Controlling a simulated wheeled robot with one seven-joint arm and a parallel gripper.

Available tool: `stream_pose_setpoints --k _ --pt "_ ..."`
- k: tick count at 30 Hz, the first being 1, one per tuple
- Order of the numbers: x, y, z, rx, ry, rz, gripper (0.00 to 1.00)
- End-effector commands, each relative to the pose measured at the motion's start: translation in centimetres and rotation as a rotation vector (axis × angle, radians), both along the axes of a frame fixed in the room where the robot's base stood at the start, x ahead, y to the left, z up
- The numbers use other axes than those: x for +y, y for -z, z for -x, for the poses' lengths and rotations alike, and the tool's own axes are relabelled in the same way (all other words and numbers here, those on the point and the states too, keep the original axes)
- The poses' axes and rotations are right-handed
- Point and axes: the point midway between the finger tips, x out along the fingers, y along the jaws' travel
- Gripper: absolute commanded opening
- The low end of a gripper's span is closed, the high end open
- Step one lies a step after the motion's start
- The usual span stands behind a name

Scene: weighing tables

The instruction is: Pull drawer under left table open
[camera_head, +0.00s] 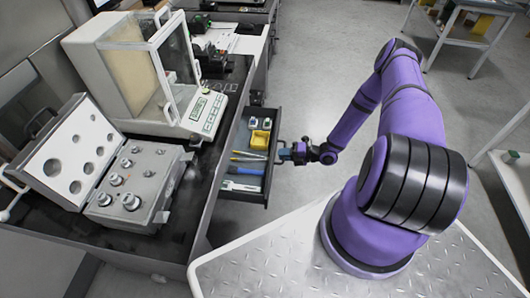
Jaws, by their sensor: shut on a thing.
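The drawer (240,196) under the left table (190,236) stands pulled out to the right. Its inside shows from above, with several small items in it. My gripper (284,154) is at the drawer's right front side, shut at its front edge, where the handle would be. The handle itself is too small and hidden by the gripper to make out. My purple arm reaches to it from the right.
On the left table stand a balance (143,75) with a glass case and an open box of weights (135,180). The drawer holds a yellow container (260,139) and pens. Open grey floor (310,60) lies beyond the drawer. A side table (452,38) stands at the back right.

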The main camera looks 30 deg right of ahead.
Motion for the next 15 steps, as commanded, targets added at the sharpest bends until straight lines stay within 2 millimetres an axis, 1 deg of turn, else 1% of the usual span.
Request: stream_pose_setpoints --k 1,6,10,15 --pt "-1.1 0.0 0.9 0.002 0.002 0.001 0.00" --pt "-3.9 0.0 2.9 0.002 0.001 0.001 0.00" --pt "-5.5 0.0 4.1 0.001 0.001 0.000 0.00" --pt "-6.7 0.1 5.0 0.002 -0.001 0.000 0.00"
